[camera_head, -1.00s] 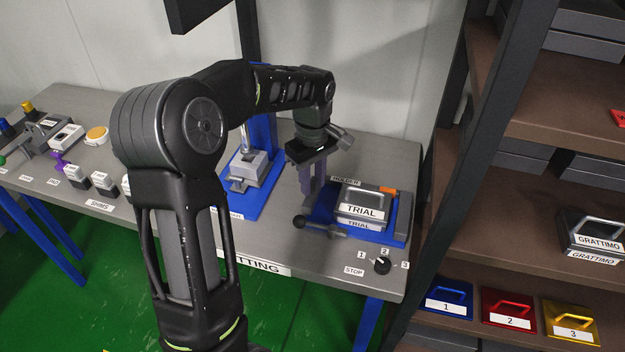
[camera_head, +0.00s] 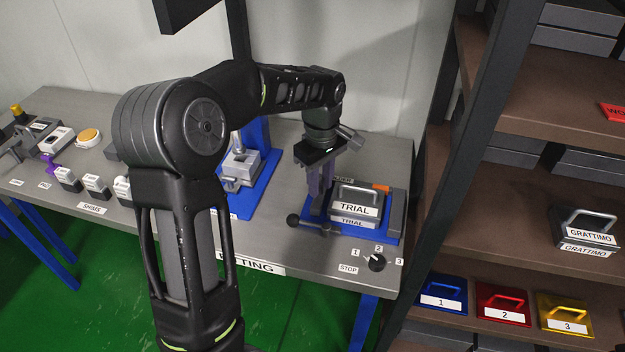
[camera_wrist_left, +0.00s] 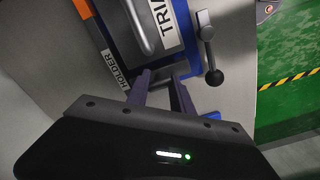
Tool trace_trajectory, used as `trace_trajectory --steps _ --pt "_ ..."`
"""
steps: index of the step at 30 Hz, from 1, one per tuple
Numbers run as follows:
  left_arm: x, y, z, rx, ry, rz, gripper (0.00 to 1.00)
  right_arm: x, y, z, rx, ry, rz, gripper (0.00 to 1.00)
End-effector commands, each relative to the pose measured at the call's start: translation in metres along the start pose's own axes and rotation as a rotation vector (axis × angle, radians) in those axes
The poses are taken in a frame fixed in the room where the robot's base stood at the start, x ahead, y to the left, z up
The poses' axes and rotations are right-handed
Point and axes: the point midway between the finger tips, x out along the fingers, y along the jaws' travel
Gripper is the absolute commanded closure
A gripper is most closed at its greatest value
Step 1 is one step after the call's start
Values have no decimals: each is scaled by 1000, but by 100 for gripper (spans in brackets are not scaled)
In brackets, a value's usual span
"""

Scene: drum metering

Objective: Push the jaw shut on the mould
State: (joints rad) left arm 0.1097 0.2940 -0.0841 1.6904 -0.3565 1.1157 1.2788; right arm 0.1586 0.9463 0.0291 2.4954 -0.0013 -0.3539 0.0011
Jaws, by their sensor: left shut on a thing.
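The grey mould labelled TRIAL (camera_head: 354,207), with a metal handle, sits in the blue-based holder (camera_head: 382,237) on the bench. It shows partly in the left wrist view (camera_wrist_left: 160,25). My left gripper (camera_head: 318,200) points down at the mould's left side, very near it. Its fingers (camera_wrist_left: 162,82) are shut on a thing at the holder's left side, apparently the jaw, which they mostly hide. Whether the jaw touches the mould cannot be told. My right gripper is not in view.
A lever with a black knob (camera_head: 293,219) sticks out at the holder's front left. A dial (camera_head: 376,262) marked STOP, 1, 2, 3 is at the bench's front edge. A grey vice-like device (camera_head: 241,168) stands left of the holder. Shelves with moulds (camera_head: 585,232) are at right.

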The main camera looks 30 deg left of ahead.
Motion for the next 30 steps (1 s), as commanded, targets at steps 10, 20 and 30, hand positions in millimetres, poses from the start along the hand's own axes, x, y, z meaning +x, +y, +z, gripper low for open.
trace_trajectory --steps 10,20,30 --pt "0 -1 -1 -1 0 -1 64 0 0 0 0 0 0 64" --pt "-13 0 -1 -1 1 2 64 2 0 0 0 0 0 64" --pt "-67 0 -1 -1 1 2 64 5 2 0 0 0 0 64"
